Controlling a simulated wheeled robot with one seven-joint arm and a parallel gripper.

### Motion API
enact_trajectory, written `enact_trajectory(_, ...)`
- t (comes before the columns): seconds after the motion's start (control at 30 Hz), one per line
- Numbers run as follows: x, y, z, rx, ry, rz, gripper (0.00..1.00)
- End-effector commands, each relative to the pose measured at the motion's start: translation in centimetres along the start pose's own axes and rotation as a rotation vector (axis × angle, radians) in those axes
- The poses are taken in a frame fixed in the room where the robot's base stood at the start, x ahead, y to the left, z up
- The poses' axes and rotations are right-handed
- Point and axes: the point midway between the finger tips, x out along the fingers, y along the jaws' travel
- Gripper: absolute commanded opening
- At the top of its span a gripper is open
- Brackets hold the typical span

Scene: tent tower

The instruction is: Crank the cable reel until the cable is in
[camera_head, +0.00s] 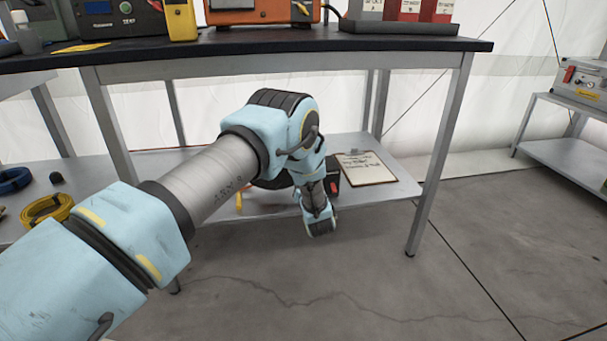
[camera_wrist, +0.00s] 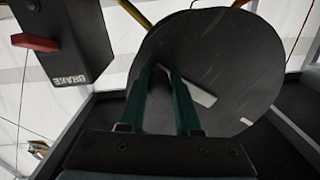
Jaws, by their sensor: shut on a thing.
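The cable reel (camera_wrist: 235,60) shows in the wrist view as a large dark disc with scratches. A pale grey crank bar (camera_wrist: 205,98) lies across its face. My gripper (camera_wrist: 161,74) has its two green fingers in front of the disc, close together at the inner end of what I see of the bar. It is shut on the crank handle, which is mostly hidden by the fingers. A dark box marked BRAKE (camera_wrist: 75,45) with a red lever (camera_wrist: 35,43) is at upper left. In the head view my arm hides most of the reel (camera_head: 270,182). Yellow cable (camera_wrist: 136,12) shows behind the disc.
The reel is on the lower shelf (camera_head: 395,187) of a black-topped bench (camera_head: 330,42). A clipboard (camera_head: 366,167) lies to its right. Coiled yellow strap (camera_head: 46,208) and blue strap (camera_head: 14,180) lie at left. Bench legs (camera_head: 440,150) flank the space; the floor in front is clear.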

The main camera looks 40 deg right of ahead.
Motion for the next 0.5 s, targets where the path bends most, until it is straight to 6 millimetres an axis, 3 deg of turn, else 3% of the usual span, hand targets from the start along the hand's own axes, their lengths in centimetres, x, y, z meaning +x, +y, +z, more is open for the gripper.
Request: enact_trajectory(0.5, -0.1, -0.7, 1.4, 0.014, -0.005, 0.0, 0.0)
